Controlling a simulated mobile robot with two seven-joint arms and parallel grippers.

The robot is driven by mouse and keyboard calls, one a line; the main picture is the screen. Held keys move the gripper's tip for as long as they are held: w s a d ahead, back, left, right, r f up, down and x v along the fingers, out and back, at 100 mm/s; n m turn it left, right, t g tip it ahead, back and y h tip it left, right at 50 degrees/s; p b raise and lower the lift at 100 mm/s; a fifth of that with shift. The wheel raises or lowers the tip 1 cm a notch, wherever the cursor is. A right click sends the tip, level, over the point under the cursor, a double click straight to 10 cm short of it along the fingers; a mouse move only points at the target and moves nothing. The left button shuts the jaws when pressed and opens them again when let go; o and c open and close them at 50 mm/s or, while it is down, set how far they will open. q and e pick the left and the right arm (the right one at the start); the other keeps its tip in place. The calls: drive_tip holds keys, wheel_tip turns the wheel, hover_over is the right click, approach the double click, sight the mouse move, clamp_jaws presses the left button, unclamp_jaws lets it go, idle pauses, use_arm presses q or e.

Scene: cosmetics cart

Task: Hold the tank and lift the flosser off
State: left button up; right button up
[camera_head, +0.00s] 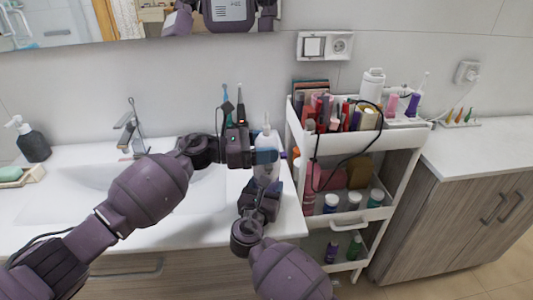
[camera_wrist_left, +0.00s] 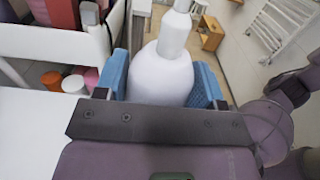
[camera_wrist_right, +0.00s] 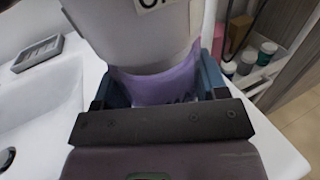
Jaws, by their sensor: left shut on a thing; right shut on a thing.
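The white flosser (camera_head: 266,132) stands upright at the right end of the washbasin counter, its nozzle end up. My left gripper (camera_head: 267,156) is shut on its upper body; the left wrist view shows the white flosser (camera_wrist_left: 163,72) between the blue fingers. My right gripper (camera_head: 268,184) is lower and shut on the tank. In the right wrist view, the translucent purple tank (camera_wrist_right: 155,86) is between the fingers, with the pale body directly above it. I see no clear gap between them. The grippers hide most of both parts in the head view.
A white cart (camera_head: 312,143) with cosmetics and bottles stands close to the right of the grippers. A black cable loops over its front. Toothbrushes (camera_head: 240,108) stand behind my left gripper. The basin (camera_head: 95,178) and faucet are to the left.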

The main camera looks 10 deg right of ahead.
sight(267, 114)
use_arm(q)
wheel_tip(267, 114, up, 8)
drive_tip(key=shift+r, duration=0.25)
use_arm(e)
drive_tip(key=o, duration=1)
